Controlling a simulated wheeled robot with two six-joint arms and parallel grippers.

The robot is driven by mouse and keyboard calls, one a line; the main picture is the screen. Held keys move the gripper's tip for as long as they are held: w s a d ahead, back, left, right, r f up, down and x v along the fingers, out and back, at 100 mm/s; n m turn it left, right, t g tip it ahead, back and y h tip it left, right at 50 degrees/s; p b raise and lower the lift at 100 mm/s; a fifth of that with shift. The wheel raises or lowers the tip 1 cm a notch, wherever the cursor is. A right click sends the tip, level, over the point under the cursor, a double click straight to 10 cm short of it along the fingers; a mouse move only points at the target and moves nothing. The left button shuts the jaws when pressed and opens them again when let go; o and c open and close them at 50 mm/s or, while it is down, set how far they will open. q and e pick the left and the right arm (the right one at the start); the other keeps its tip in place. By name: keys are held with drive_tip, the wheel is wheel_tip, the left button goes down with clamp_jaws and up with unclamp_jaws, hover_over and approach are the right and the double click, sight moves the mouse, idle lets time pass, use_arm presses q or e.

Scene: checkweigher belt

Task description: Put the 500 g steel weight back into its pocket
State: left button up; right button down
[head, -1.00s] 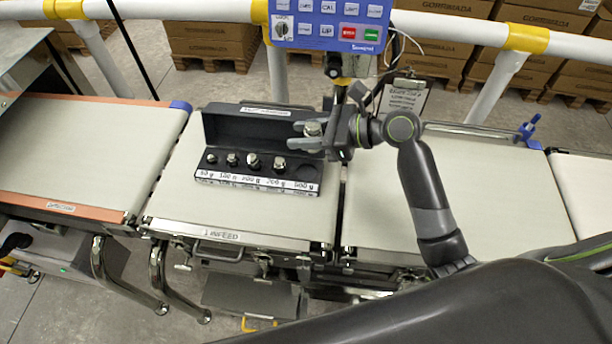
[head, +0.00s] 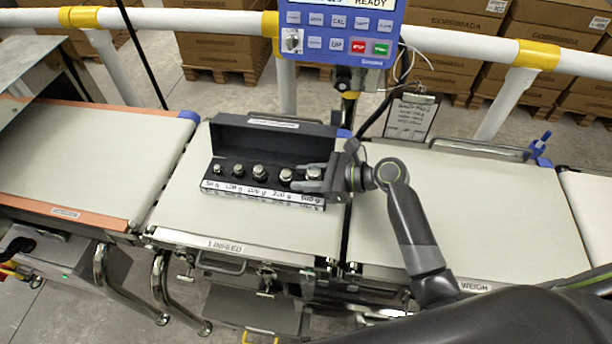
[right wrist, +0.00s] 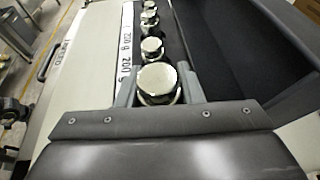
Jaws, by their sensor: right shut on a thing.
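The 500 g steel weight (head: 314,174) is between the fingers of my right gripper (head: 312,178), at the right end of the weight box (head: 247,196). In the right wrist view the weight (right wrist: 158,80) shows its round top, with the fingers closed on both sides of it. It is low at the box's end place, labelled 500 g; the fingers hide its base, so I cannot tell whether it is seated. Several smaller weights (head: 259,172) stand in a row in the box to its left. My left gripper is not in view.
The box's open lid (head: 265,136) stands up behind the weights. The box rests on the infeed belt (head: 225,222). The weigh belt (head: 450,215) to the right is clear. A blue control panel (head: 340,30) and a clipboard (head: 411,115) stand behind.

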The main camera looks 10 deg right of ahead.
drive_tip(key=c, duration=1)
unclamp_jaws()
drive_tip(key=shift+o, duration=0.2)
drive_tip(key=shift+r, duration=0.1)
drive_tip(key=v, duration=1.2)
drive_tip(key=shift+b, duration=0.4)
